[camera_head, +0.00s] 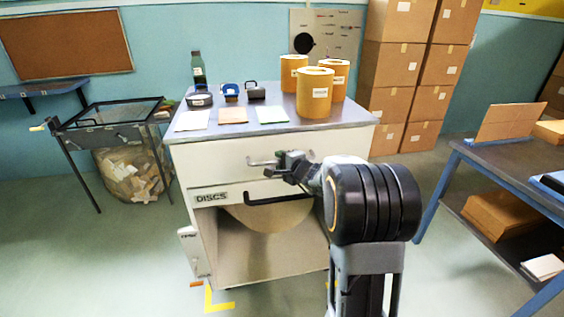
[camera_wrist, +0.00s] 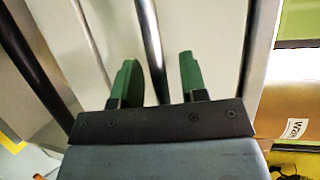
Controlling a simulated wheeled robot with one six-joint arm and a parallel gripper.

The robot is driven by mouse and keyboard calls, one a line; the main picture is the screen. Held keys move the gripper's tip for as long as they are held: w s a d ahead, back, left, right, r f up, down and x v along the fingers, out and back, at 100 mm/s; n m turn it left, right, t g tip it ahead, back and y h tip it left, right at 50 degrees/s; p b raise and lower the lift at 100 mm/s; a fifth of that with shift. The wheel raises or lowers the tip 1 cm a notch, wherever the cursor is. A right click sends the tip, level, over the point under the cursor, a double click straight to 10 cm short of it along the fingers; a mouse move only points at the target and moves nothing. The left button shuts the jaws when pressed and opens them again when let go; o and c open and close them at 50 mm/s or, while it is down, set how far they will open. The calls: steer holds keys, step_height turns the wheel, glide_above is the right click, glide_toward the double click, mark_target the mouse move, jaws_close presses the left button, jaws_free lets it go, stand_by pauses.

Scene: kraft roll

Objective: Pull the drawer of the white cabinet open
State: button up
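The white cabinet (camera_head: 205,165) stands in the middle of the head view. Its upper drawer front (camera_head: 225,170) looks shut and carries a metal bar handle (camera_head: 262,162). My gripper (camera_head: 284,168) is at this handle, and my arm hides the drawer's right part. In the wrist view my gripper (camera_wrist: 158,80) is open. Its two green fingers stand on either side of the handle bar (camera_wrist: 150,45), with a visible gap on each side. Whether anything touches behind the bar cannot be told.
Below is an opening labelled DISCS (camera_head: 211,197) with a black bar (camera_head: 278,200), also in the wrist view (camera_wrist: 32,68). Brown rolls (camera_head: 314,92) and small items stand on the cabinet top. A workbench (camera_head: 500,160) is at right, a wire-frame stand (camera_head: 105,130) at left.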

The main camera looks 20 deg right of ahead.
steer(key=shift+c, duration=0.4)
jaws_close()
steer(key=shift+s, duration=0.1)
